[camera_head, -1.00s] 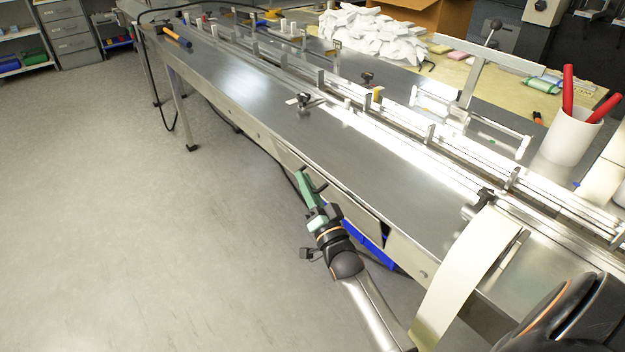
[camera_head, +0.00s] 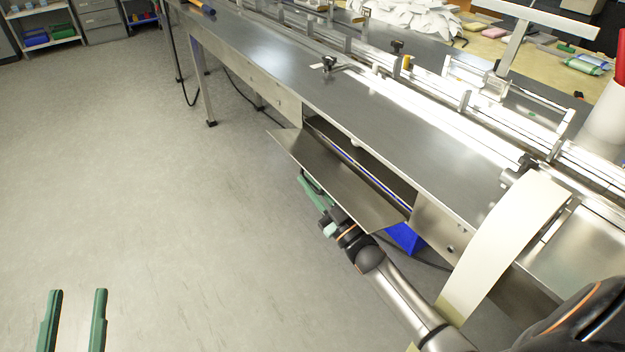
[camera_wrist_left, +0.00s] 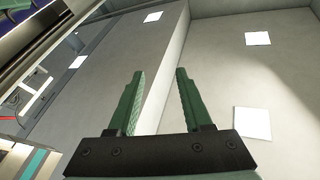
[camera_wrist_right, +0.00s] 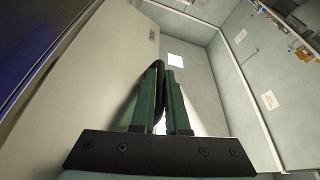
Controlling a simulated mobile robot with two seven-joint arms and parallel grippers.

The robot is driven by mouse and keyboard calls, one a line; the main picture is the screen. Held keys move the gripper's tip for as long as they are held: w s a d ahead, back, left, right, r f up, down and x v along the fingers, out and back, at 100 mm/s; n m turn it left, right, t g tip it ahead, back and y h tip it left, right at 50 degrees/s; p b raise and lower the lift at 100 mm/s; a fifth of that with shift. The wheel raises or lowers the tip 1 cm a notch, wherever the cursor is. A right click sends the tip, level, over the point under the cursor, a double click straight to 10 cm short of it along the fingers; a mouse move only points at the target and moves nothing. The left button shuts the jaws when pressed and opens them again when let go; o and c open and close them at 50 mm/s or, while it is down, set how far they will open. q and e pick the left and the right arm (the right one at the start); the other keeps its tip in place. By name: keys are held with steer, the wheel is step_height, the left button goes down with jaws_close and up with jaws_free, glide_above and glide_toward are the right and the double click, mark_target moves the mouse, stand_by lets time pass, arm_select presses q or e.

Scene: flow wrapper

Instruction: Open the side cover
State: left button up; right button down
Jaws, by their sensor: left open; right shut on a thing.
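The side cover (camera_head: 340,178) is a flat steel panel on the near side of the long machine table. It is tilted outward, and a dark gap shows between it and the table edge. In the right wrist view the cover (camera_wrist_right: 80,85) is the large grey panel at left. My right gripper (camera_head: 308,186) is at the cover's outer side, partly hidden by it. Its green fingers are shut on the cover's black handle (camera_wrist_right: 159,98). My left gripper (camera_head: 78,291) is open and empty over the floor at lower left, well apart from the cover.
The steel table (camera_head: 385,125) carries guide rails along its length. A cream film strip (camera_head: 505,240) hangs over its near side, right of the cover. A blue part (camera_head: 405,238) shows beneath the cover. The floor (camera_head: 150,200) at left is clear.

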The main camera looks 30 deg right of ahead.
arm_select(q)
steer(key=s+d+r+m+t+h+b, duration=0.1)
steer(key=s+r+m+t+h, duration=0.1)
steer(key=s+r+m+h, duration=0.3)
steer(key=shift+s+r+m+h+b, duration=0.35)
steer(key=shift+r+h, duration=0.45)
steer(key=shift+r, duration=1.45)
arm_select(e)
steer(key=shift+w+d+f+n+g+y, duration=0.1)
steer(key=shift+f+n+g+y, duration=0.1)
steer(key=shift+f+n+y, duration=0.45)
steer(key=shift+s+d+f+n+g+y, duration=0.1)
steer(key=shift+f+n+g, duration=0.15)
steer(key=shift+n, duration=0.75)
steer(key=shift+w+f+n+g+y, duration=0.15)
steer(key=shift+f+n+y, duration=0.2)
steer(key=shift+f+n, duration=0.35)
steer(key=shift+r, duration=0.15)
steer(key=c, duration=1.2)
jaws_free()
